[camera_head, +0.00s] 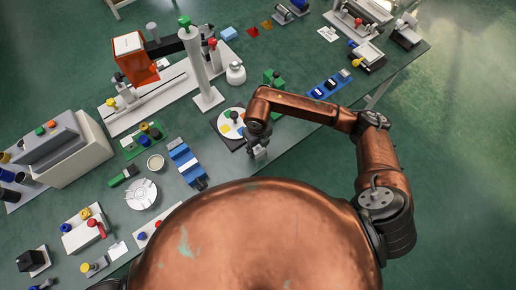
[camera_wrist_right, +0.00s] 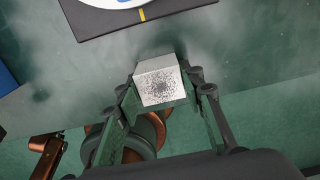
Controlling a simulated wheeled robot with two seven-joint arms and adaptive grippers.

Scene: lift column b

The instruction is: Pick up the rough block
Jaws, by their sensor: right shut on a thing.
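The rough block (camera_wrist_right: 160,86) is a pale grey block with a dark speckled face. In the right wrist view it sits between the two fingers of my right gripper (camera_wrist_right: 164,94), which is shut on it. In the head view my right gripper (camera_head: 258,150) is near the table's front edge, just below the round white plate; the block there is small and partly hidden. I cannot tell how far the block is above the table. My left gripper is not in view.
A white plate with coloured patches (camera_head: 232,122) on a dark base lies just beyond my right gripper. A blue and white device (camera_head: 187,163) stands to its left. A white column (camera_head: 199,75) stands behind.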

